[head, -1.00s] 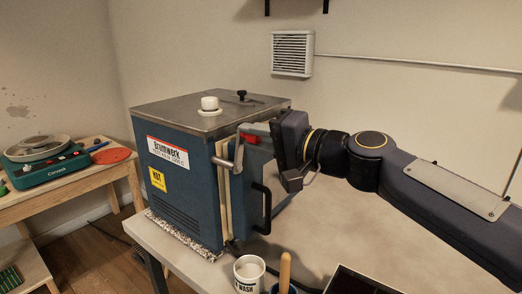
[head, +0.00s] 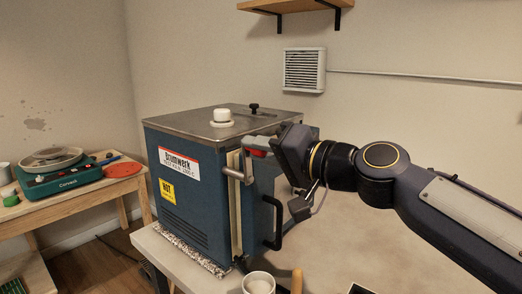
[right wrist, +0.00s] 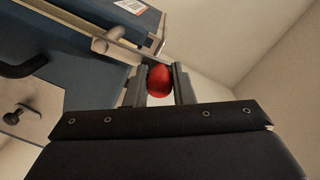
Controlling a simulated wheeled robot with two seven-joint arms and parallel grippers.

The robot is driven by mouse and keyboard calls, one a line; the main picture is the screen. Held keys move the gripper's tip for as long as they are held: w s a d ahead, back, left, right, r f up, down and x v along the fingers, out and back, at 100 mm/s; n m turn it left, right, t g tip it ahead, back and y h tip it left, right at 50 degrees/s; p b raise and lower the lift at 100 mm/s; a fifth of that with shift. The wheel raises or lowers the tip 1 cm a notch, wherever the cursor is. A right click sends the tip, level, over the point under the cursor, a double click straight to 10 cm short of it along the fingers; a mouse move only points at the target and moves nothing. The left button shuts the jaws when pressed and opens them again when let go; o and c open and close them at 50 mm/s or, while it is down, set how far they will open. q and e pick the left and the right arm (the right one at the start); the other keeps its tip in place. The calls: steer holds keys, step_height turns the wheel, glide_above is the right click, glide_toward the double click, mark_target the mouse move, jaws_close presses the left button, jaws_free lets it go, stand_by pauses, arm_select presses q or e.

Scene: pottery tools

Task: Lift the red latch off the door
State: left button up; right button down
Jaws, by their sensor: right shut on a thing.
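The blue kiln (head: 190,205) stands on the table, its door edge facing right with a black handle (head: 277,225). The red latch (head: 258,153) shows at the upper part of the door, beside a grey metal bar and pin (head: 236,174). My right gripper (head: 272,146) is at the latch. In the right wrist view the red latch end (right wrist: 159,81) sits between the two fingers of my right gripper (right wrist: 160,82), which are shut on it. Part of the latch is hidden by the fingers. My left gripper is not in view.
A white plug (head: 221,115) and a black knob (head: 254,108) are on the kiln's top. A white cup (head: 258,284) stands at the table's front. A green wheel (head: 55,172) is on the wooden table at left. The tabletop right of the kiln is largely clear.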

steer(key=shift+a+f, duration=0.1)
steer(key=shift+f, duration=0.1)
steer(key=c, duration=1.2)
jaws_free()
steer(key=shift+r, duration=0.1)
steer(key=shift+c, duration=0.2)
steer(key=b+v, duration=0.1)
steer(key=v, duration=0.7)
steer(key=shift+b, duration=0.35)
